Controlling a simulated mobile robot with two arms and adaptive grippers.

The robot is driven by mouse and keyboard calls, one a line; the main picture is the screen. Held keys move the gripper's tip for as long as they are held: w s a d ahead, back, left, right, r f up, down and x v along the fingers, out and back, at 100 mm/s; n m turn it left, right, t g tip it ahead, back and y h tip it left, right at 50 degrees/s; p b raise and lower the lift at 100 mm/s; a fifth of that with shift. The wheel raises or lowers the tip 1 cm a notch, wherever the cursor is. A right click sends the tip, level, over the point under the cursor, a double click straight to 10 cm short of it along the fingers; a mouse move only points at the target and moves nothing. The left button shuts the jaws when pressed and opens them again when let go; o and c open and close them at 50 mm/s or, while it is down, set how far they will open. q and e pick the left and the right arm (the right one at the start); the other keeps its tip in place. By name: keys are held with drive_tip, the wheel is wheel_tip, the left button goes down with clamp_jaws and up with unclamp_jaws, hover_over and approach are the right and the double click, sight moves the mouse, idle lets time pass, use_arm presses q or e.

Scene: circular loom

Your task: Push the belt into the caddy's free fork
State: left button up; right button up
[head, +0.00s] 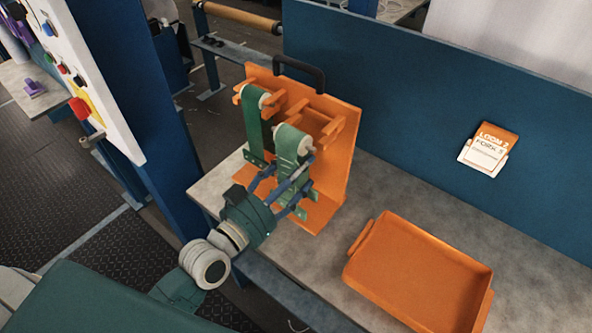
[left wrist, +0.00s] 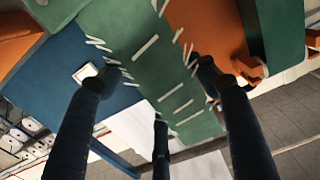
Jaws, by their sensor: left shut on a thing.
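The orange caddy (head: 341,158) stands upright on the grey table, with a black handle on top. A green belt (head: 256,128) on a white roll hangs in its left fork (head: 277,100). The other fork (head: 329,130) is to the right. A second green belt (head: 290,140) with a white roll is just in front of that fork; I cannot tell whether the roll touches its prongs. My left gripper (head: 287,187) is shut on this second belt below its roll. In the left wrist view its dark fingers flank the belt (left wrist: 165,62), which has white stitches. My right gripper is not in view.
An empty orange tray (head: 365,284) lies on the table (head: 375,200) at the right. A blue panel (head: 400,80) behind carries an orange and white card (head: 488,150). A blue post (head: 155,130) stands left of the table. The table between caddy and tray is clear.

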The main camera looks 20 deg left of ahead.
use_arm(q)
drive_tip(key=shift+w+r, duration=0.1)
drive_tip(key=shift+w, duration=0.1)
drive_tip(key=shift+x, duration=0.8)
drive_tip(key=shift+w+d+p, duration=0.15)
drive_tip(key=shift+p, duration=0.3)
drive_tip(key=shift+x, duration=1.7)
drive_tip(key=o, duration=2)
drive_tip(key=shift+o, duration=0.2)
drive_tip(key=v, duration=1.2)
